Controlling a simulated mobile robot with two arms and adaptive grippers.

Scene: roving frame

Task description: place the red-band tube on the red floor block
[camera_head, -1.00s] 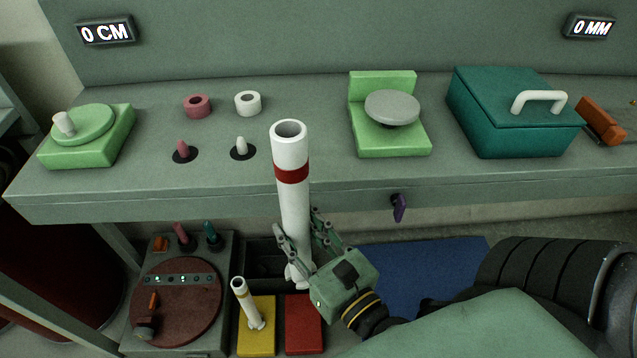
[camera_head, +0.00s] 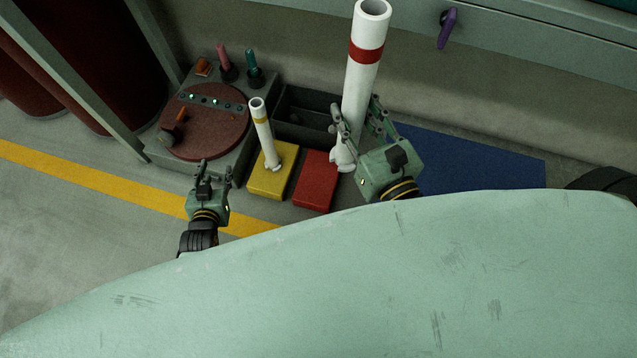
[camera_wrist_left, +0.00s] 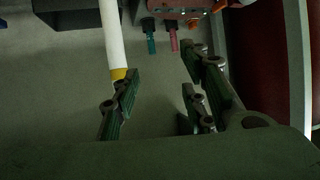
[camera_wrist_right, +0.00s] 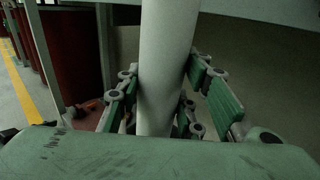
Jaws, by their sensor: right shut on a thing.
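The red-band tube (camera_head: 359,87) is a tall white tube with a red band near its open top and fins at its foot. My right gripper (camera_head: 362,122) is shut on its lower part and holds it nearly upright; the tube also fills the middle of the right wrist view (camera_wrist_right: 165,70). Its foot shows just right of the red floor block (camera_head: 316,180); I cannot tell its height above the floor. My left gripper (camera_head: 214,172) is open and empty, left of the yellow block. In the left wrist view the left fingers (camera_wrist_left: 160,95) stand apart.
A yellow block (camera_head: 271,183) bears a smaller yellow-band tube (camera_head: 262,130). Behind are a dark open bin (camera_head: 290,130) and a box with a round red plate (camera_head: 205,135). A blue mat (camera_head: 470,165) lies right. The bench edge (camera_head: 540,50) overhangs at upper right.

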